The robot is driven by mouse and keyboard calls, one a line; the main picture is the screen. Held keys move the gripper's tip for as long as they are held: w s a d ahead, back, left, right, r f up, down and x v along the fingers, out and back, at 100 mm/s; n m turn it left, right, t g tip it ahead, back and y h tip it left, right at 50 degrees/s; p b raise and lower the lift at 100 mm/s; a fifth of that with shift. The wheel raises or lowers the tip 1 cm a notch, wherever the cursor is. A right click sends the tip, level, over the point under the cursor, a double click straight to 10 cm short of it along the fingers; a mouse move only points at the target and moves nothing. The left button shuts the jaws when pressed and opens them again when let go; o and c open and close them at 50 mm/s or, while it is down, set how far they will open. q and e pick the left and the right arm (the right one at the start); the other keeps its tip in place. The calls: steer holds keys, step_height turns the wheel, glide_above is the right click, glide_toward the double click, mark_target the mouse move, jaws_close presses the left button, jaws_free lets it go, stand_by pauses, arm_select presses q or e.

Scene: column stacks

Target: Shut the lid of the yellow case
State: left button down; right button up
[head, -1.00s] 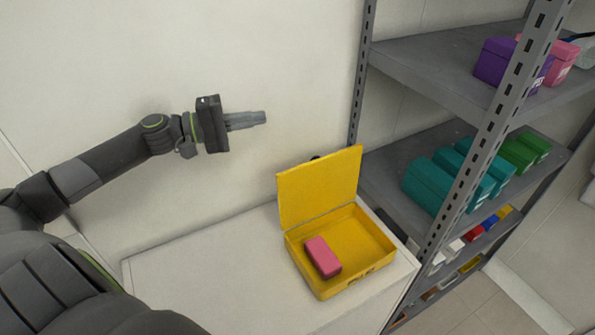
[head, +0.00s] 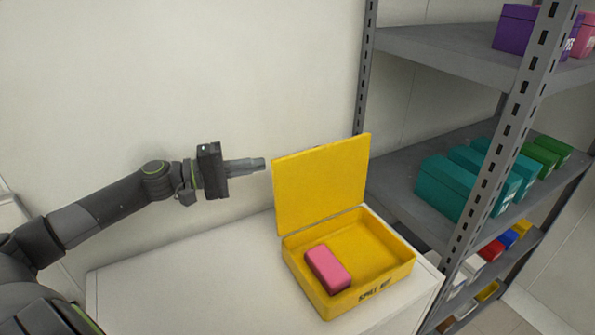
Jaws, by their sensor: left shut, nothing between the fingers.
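The yellow case (head: 385,277) stands on a white surface, its front marked with dark lettering. Its lid (head: 320,183) is up, standing steeply at the back edge. A pink block (head: 328,268) lies inside, at the left of the case. My left gripper (head: 262,164) is shut and empty. Its fingertips point right and appear just left of the lid's upper left edge; I cannot tell whether they are level with it in depth. My right gripper is not in view.
A grey metal shelf rack (head: 447,272) stands close to the right of the case. It holds teal boxes (head: 447,185), green boxes (head: 541,158) and a purple box (head: 517,28). The white cabinet top (head: 190,275) is bare left of the case.

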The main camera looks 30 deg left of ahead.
mark_target(298, 159)
arm_select(q)
steer(key=p+x, duration=0.2)
steer(key=x, duration=0.6)
steer(key=shift+w+d+r, duration=0.1)
steer(key=shift+r, duration=0.05)
steer(key=shift+p+x, duration=0.5)
steer(key=shift+x, duration=0.4)
steer(key=shift+d, duration=0.15)
